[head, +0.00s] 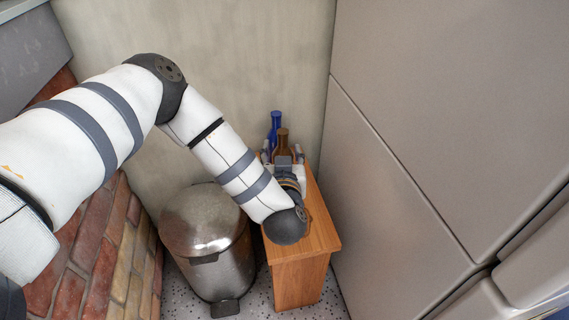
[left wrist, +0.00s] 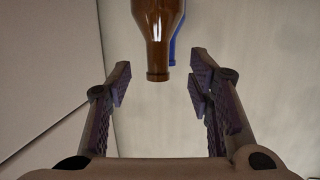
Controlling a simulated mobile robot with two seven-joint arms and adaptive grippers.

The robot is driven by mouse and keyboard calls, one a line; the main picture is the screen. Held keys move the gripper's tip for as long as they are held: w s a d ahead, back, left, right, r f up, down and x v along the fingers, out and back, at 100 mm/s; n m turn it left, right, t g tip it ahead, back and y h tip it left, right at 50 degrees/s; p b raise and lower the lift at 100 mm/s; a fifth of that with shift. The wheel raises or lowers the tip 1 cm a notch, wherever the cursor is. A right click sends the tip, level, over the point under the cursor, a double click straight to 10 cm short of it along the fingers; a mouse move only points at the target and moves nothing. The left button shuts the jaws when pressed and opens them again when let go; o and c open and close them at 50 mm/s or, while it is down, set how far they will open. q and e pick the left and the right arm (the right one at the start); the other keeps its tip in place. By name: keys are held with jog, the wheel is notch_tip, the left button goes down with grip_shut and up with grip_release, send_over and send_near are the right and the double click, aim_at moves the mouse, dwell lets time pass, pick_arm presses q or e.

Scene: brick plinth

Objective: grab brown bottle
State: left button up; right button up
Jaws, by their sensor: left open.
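The brown bottle (head: 283,138) stands upright on a small wooden stand (head: 318,232) in the head view. My left gripper (head: 282,153) is open over the stand, its fingers on either side of the brown bottle as seen from the head; its wrist hides the bottle's lower part. In the left wrist view the brown bottle (left wrist: 158,32) hangs from the top edge, neck down in the picture. There my left gripper (left wrist: 160,76) shows its two fingers spread wide, with the neck's end centred in the gap and touching neither. My right gripper is not in view.
A blue bottle (head: 275,121) stands just behind the brown one and shows partly behind it in the wrist view (left wrist: 177,38). A metal pedal bin (head: 205,232) is left of the stand. A grey cabinet (head: 445,110) rises close on the right; a brick plinth (head: 112,245) is at left.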

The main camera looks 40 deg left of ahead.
aim_at(283, 140)
pick_arm(q)
jog(key=x, duration=0.2)
jog(key=b+x, duration=0.1)
jog(key=x, duration=0.3)
jog(key=shift+w+r+b, duration=0.25)
jog(key=shift+r+b, duration=0.1)
jog(key=shift+b, duration=0.05)
grip_shut()
